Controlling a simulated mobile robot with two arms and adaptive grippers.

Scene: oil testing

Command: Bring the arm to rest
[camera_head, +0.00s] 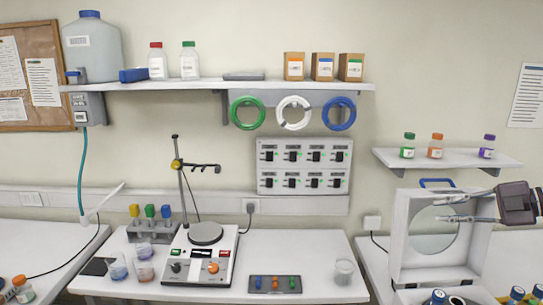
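My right gripper (438,211) comes in from the right edge, with its two thin fingers pointing left. The fingers are apart, with nothing seen between them. They show in front of the upper part of a white box-like device (402,235) with a round window and a blue handle; I cannot tell whether they touch it. The rest of my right arm is cut off by the right edge. My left gripper does not show.
Below my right gripper, several blue-capped bottles (516,293) stand at the lower right. A wall shelf (482,158) with three small bottles is above it. The central table (325,247) holds a hotplate (200,262), a switch panel (274,284) and a beaker (344,271).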

